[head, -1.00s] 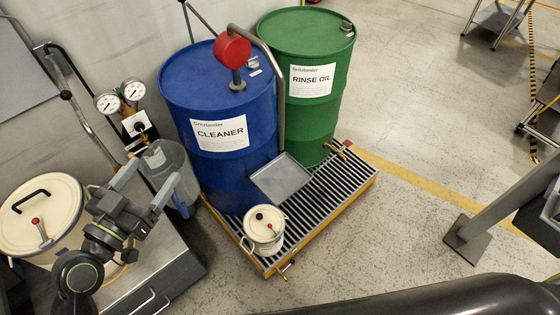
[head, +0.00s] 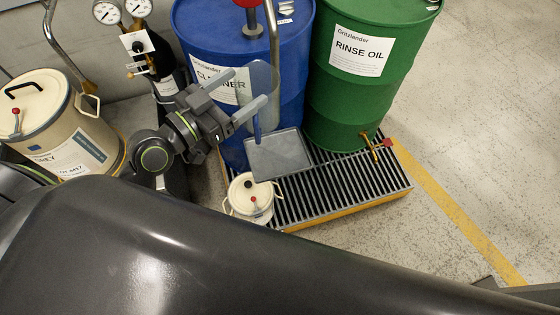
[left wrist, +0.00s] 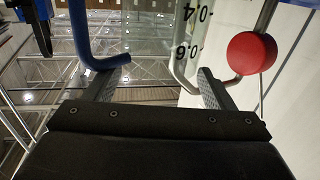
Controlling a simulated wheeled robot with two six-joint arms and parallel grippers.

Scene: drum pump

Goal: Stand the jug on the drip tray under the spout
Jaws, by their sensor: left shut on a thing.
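The clear jug (head: 262,82) with a blue handle (head: 257,132) is in my left gripper (head: 236,97), held in front of the blue drum's label. Its handle also shows in the left wrist view (left wrist: 78,35), left of the printed jug wall (left wrist: 190,45), between my fingers (left wrist: 160,88). The grey square drip tray (head: 280,157) lies below and slightly right of the jug in the head view. The pump's bent spout pipe (head: 275,45) comes down just right of the jug. I cannot tell the gap between jug and tray. My right gripper is out of view.
The blue drum (head: 305,85) and green drum (head: 400,55) stand on a slatted pallet (head: 345,185). A cream can (head: 249,197) sits at its front corner. A brass tap (head: 373,146) sticks out from the green drum. The pump's red knob (left wrist: 252,53) is close on the right.

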